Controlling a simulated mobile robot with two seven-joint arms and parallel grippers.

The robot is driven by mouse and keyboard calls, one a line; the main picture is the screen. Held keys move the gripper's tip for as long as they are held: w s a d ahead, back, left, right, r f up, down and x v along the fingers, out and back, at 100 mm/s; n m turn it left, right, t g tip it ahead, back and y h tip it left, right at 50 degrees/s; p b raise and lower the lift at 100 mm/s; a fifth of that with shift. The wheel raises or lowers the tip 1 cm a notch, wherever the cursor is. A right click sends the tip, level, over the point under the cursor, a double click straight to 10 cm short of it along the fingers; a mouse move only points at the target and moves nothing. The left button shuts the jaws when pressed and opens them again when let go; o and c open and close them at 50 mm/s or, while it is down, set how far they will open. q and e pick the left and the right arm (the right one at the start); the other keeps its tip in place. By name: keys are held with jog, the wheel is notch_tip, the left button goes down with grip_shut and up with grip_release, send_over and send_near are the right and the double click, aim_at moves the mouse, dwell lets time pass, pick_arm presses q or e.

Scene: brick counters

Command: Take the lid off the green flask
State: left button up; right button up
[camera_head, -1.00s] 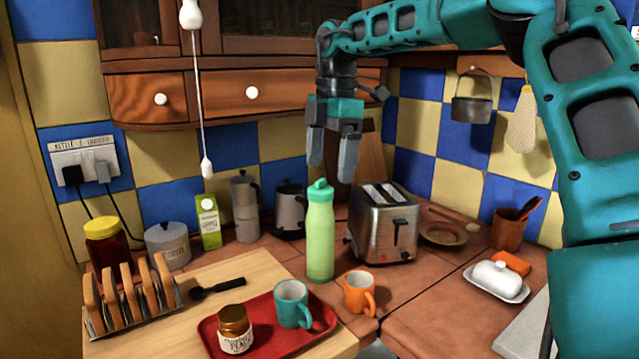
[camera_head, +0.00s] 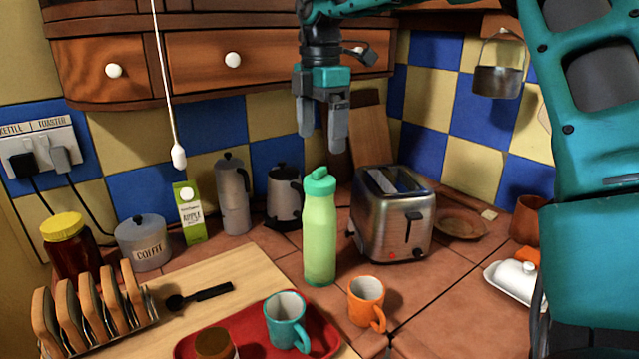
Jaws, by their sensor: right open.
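The green flask (camera_head: 319,240) stands upright on the tiled counter, left of the toaster. Its darker teal-green lid (camera_head: 319,181) sits on top, with a small loop. My right gripper (camera_head: 322,143) hangs from above with its fingers pointing down. It is open and empty, and in the picture its fingertips are just above the lid. A gap shows between fingertips and lid, and how far apart they are in depth is hard to tell. My left gripper is not in view.
The toaster (camera_head: 392,218) stands close on the right of the flask. A moka pot (camera_head: 234,196) and kettle (camera_head: 284,197) stand behind left. Wooden drawers (camera_head: 205,62) hang above.

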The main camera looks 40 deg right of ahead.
aim_at(320, 169)
notch_tip(320, 169, down, 10)
jog(key=shift+r, duration=0.2)
dwell(0.3)
jog(key=c, duration=1.1)
